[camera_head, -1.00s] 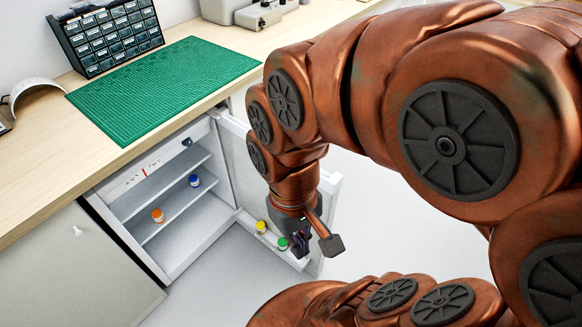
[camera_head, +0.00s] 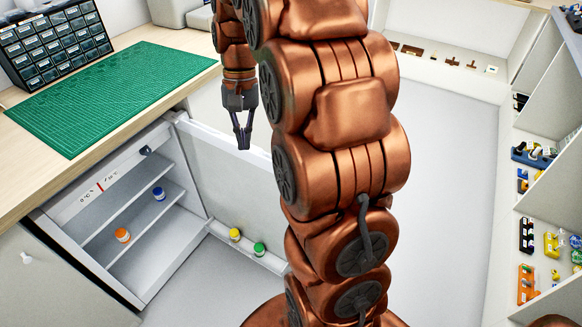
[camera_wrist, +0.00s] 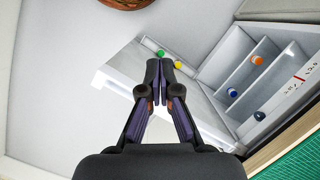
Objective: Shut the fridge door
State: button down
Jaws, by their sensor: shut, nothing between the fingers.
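The small white fridge under the bench stands open, its shelves (camera_head: 150,222) showing. An orange-lidded jar (camera_head: 122,235) and a blue-lidded jar (camera_head: 159,193) are inside. The fridge door (camera_head: 222,178) is swung out to the right, with a yellow-lidded jar (camera_head: 235,235) and a green-lidded jar (camera_head: 259,249) on its inner ledge. My gripper (camera_head: 243,146) is shut and empty, pointing down; in the head view it overlaps the door's upper part. In the wrist view its fingertips (camera_wrist: 159,64) appear in front of the door (camera_wrist: 150,85). I cannot tell if they touch it. My arm hides the door's far end.
The bench above the fridge carries a green cutting mat (camera_head: 110,95) and a black drawer organizer (camera_head: 55,45). Shelves with small parts (camera_head: 545,220) line the right side. The grey floor (camera_head: 440,200) between is clear.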

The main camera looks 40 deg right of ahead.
jog(key=w+d+f+m+y+b, duration=0.1)
jog(key=w+d+f+m+b, duration=0.1)
jog(key=d+f, duration=0.5)
jog(key=w+d+f+m+t+b, duration=0.1)
jog(key=w+d+f+m+b, duration=0.15)
jog(key=d, duration=0.85)
jog(key=w+d+f+m+y+b, duration=0.1)
jog(key=w+d+f+m+b, duration=0.15)
jog(key=d+f, duration=0.45)
jog(key=s+a+f+b, duration=0.2)
jog(key=a+f+b, duration=0.4)
jog(key=f+b, duration=0.1)
jog(key=shift+f, duration=0.55)
jog(key=shift+s+a, duration=0.1)
jog(key=shift+a, duration=0.15)
